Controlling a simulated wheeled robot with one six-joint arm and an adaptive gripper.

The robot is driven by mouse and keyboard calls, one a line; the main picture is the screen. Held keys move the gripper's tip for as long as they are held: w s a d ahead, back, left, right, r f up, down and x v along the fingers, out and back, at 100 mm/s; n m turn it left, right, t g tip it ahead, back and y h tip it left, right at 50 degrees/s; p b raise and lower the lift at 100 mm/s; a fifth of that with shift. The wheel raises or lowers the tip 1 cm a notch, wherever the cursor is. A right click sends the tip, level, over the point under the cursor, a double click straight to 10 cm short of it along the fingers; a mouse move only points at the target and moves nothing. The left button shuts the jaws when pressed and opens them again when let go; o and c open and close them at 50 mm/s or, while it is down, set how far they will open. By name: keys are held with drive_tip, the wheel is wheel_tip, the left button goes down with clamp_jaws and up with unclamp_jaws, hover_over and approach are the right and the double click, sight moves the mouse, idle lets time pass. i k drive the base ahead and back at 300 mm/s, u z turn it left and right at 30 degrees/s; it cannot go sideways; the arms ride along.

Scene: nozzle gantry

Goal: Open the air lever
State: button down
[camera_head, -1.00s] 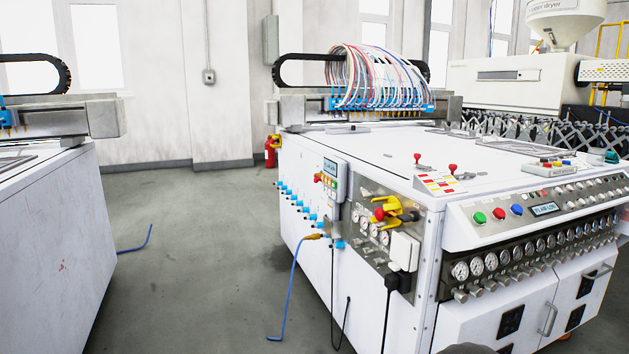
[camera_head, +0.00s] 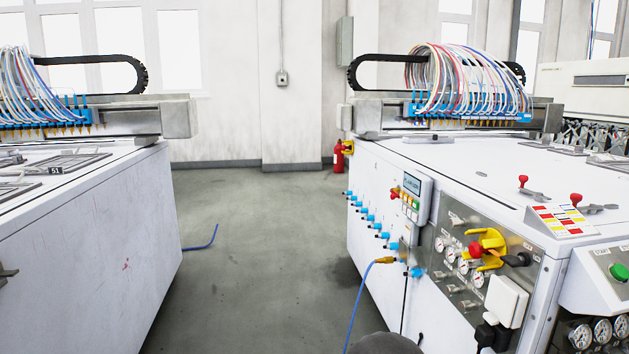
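No part is clearly marked as the air lever. A row of small blue valve fittings (camera_head: 368,217) runs along the left side of the right machine. A blue hose (camera_head: 357,307) with a yellow end piece (camera_head: 385,260) meets the side near the lower end of that row. On the front corner panel sits a yellow and red rotary handle (camera_head: 491,246) with a black part beside it, above and among several gauges (camera_head: 463,266). My gripper is not in view; a dark rounded part of my own arm shows at the bottom edge.
The right machine (camera_head: 470,178) carries a nozzle gantry (camera_head: 400,116) with many hoses. A second white machine (camera_head: 85,235) stands at left. Grey floor (camera_head: 260,255) lies open between them, with a loose blue hose piece (camera_head: 203,242). A red extinguisher (camera_head: 338,157) stands behind.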

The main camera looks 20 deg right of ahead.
sight(394, 195)
drive_tip(key=u, duration=0.15)
drive_tip(key=i, duration=1.05)
drive_tip(key=z, duration=0.9)
drive_tip(key=i, duration=0.85)
drive_tip(key=z, duration=0.85)
